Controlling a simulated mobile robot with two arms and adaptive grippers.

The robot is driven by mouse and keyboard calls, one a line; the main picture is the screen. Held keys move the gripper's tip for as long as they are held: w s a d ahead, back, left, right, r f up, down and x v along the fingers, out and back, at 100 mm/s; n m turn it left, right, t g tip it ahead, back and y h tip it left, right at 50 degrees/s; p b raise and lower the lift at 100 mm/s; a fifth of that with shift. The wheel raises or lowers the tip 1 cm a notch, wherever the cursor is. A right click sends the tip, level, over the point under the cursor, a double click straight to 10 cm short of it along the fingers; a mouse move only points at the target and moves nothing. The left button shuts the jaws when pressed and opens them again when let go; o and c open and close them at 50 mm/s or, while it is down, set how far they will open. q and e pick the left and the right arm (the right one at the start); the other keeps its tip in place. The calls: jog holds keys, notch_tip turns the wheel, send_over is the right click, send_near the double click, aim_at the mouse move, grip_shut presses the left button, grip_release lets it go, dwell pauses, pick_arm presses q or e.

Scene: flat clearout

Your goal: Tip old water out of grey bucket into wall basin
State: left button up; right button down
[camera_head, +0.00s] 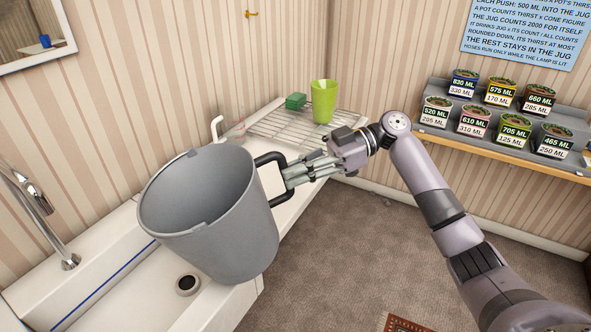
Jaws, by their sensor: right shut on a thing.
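A large grey bucket (225,225) is held over the white wall basin (135,290), tilted with its mouth toward the upper left. No water shows inside the part of the bucket I can see. My right gripper (290,177) is shut on the black handle (268,160) at the bucket's right side. The basin's dark drain (187,284) shows below the bucket, and a chrome tap (40,215) stands at the left. The bucket hides part of the basin and its right edge. My left gripper is not in view.
A shelf (520,150) with several labelled pots hangs on the right wall below a blue notice (525,30). Carpet floor (340,250) is open.

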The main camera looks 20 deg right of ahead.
jog(key=shift+a+r+h+p, duration=0.15)
jog(key=shift+r+h+p, duration=0.45)
jog(key=shift+r+p, duration=0.5)
jog(key=shift+b, duration=0.3)
jog(key=shift+r, duration=0.1)
jog(key=r+p, duration=0.1)
jog(key=r+h+p, duration=0.1)
jog(key=p, duration=0.1)
jog(key=shift+a, duration=0.3)
